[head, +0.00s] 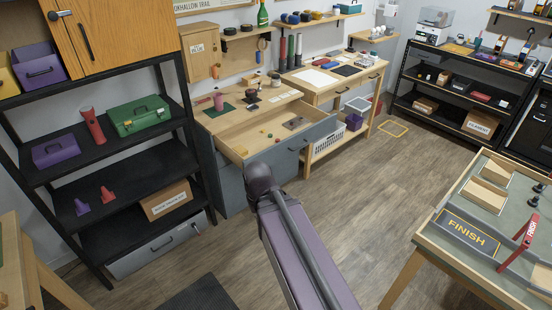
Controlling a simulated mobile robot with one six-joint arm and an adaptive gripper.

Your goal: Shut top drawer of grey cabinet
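The grey cabinet (232,193) stands against the back wall, left of centre, with a wooden top. Its top drawer (317,133) is pulled out, and its pale wooden inside shows, with a few small items and a dark flat piece in it. The drawer's grey front faces the room. My purple arm reaches up from the bottom of the picture, and its dark joint lies in front of the cabinet and hides part of the drawer front's left end. My gripper does not show; I cannot see whether anything touches the drawer.
A wooden workbench (330,85) with a white basket (325,145) below stands right of the cabinet. A black shelf (110,230) with boxes and cones stands left. A table with a FINISH sign (467,232) is at the right. The wooden floor (370,200) between is clear.

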